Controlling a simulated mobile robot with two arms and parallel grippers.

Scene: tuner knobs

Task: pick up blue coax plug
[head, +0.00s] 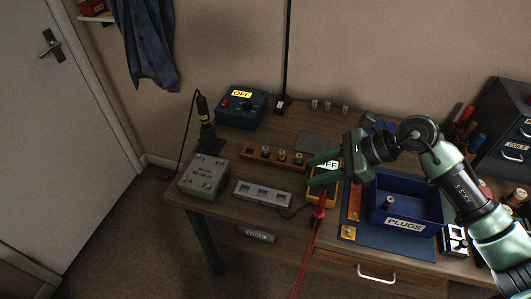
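No plug in the head view shows clearly as the blue coax plug; the plugs are too small to tell their colours. Several small plugs stand in a wooden rack (250,153) at the middle of the bench. One more plug (388,202) stands in the blue bin (436,212) labelled PLUGS. My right gripper (310,171) comes in from the right. Its two green fingers are apart, point left and have nothing visible between them. It is over the yellow meter, just right of the rack, and partly hides the meter. My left gripper is out of view.
A grey box (203,176) and a grey socket block (262,194) sit at the bench's left front. A blue power unit (241,109) marked OFF stands behind. The yellow meter (322,195) has a red probe (318,214) and cable in front. A thin black pole (287,50) rises at the back.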

